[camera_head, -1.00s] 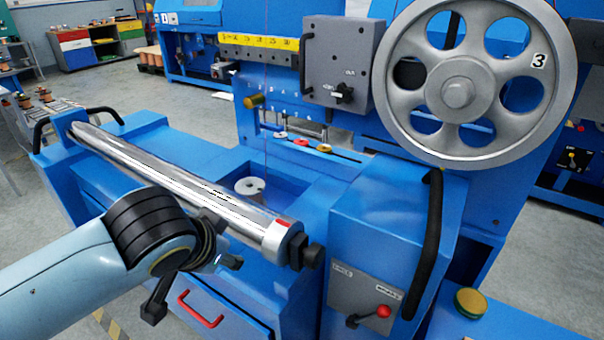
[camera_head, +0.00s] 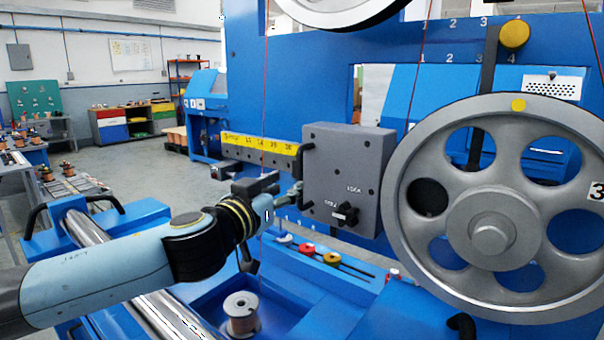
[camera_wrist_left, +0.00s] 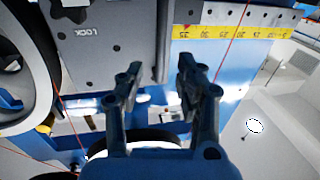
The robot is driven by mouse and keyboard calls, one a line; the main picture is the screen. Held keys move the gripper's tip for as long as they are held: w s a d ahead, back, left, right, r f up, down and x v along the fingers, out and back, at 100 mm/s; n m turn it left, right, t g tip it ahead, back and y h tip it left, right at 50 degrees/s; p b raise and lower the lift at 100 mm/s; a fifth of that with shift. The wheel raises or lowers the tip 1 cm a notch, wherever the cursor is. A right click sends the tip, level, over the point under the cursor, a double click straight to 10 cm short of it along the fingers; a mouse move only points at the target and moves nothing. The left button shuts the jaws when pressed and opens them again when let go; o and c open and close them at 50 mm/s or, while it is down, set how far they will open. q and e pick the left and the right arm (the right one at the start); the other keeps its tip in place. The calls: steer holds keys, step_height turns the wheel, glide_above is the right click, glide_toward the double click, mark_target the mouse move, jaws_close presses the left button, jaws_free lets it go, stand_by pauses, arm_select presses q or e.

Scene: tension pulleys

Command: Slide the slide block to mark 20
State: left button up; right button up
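The slide block (camera_head: 345,175) is a grey box with a black knob (camera_head: 344,214) on its front. A dark handle (camera_head: 302,162) is on its left side. A yellow numbered scale (camera_head: 262,145) runs left from it. In the left wrist view, the block (camera_wrist_left: 110,45) fills the upper left and the scale (camera_wrist_left: 235,32) appears upside down at right; I cannot tell the exact reading. My left gripper (camera_head: 287,193) is at the block's left edge. In the left wrist view its fingers (camera_wrist_left: 158,80) are apart, with the handle's dark bar (camera_wrist_left: 163,40) between and beyond their tips. My right gripper is out of view.
A big grey spoked wheel (camera_head: 490,215) stands just right of the block. Thin red wires hang in front of the blue frame. Below the arm are a copper spool (camera_head: 241,315), a shiny roller (camera_head: 165,310) and a slot with coloured knobs (camera_head: 331,258). The space left of the scale looks open.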

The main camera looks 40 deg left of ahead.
mark_target(299, 179)
arm_select(q)
steer(key=x, duration=0.4)
steer(key=shift+r+p, duration=0.1)
steer(key=shift+p, duration=0.3)
steer(key=x, duration=0.2)
steer(key=shift+w+a+p, duration=0.2)
steer(key=shift+w+p, duration=0.1)
steer(key=shift+w, duration=0.25)
steer(key=shift+c, duration=1.2)
steer(key=c, duration=0.5)
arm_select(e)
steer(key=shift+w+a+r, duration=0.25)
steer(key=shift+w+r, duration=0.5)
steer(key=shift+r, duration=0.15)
arm_select(q)
steer(key=shift+f, duration=0.25)
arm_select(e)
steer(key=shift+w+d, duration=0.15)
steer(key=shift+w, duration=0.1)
